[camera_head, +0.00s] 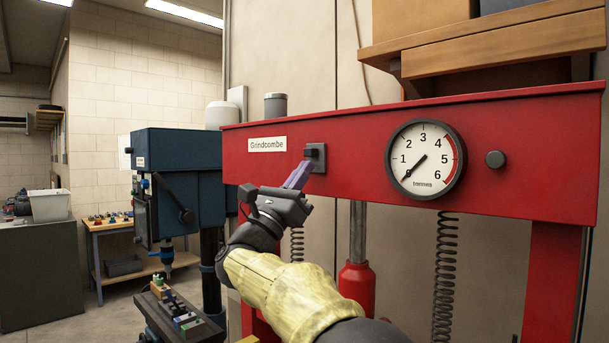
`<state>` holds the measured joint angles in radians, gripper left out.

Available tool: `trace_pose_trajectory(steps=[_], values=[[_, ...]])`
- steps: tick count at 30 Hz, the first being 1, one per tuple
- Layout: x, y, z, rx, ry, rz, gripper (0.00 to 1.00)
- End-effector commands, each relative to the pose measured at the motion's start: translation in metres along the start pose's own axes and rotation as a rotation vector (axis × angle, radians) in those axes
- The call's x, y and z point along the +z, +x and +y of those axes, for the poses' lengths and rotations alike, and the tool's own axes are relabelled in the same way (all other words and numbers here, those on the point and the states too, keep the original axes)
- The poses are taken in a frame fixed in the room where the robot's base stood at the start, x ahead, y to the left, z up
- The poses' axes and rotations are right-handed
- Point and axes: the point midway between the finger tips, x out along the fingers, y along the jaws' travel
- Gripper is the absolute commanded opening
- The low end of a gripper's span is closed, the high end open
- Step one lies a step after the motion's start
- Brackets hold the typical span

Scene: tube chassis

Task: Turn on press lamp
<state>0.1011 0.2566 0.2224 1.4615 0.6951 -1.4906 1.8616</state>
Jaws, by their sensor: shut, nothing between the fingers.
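A red press frame (345,155) fills the right half of the head view, with a "Grindcombe" label at its left. A small dark square switch (318,153) sits on its front face, right of the label. My gripper (303,168) is shut and empty, its purple fingers pointing up right at the switch's lower left edge. I cannot tell whether the fingertips touch it. A round gauge (425,158) sits on the beam to the right, its needle near 0. A dark round knob (495,159) is right of the gauge. I see no lit lamp on the press.
A blue drill press (180,165) stands to the left behind my arm. A wooden shelf (490,50) with boxes hangs above the press at right. A red jack (357,283) and springs hang below the beam. Floor (75,320) is open at lower left.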

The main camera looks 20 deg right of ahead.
Motion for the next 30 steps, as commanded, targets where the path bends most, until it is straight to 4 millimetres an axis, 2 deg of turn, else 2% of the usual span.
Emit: trace_pose_trajectory(steps=[1,21,25,30], values=[[-0.003,-0.011,0.001,0.005,0.0,0.002,0.0],[-0.006,-0.143,0.003,0.011,-0.005,0.006,0.0],[-0.005,-0.158,0.003,0.01,-0.005,0.006,0.0],[-0.004,-0.163,0.002,0.008,-0.005,0.005,0.0]])
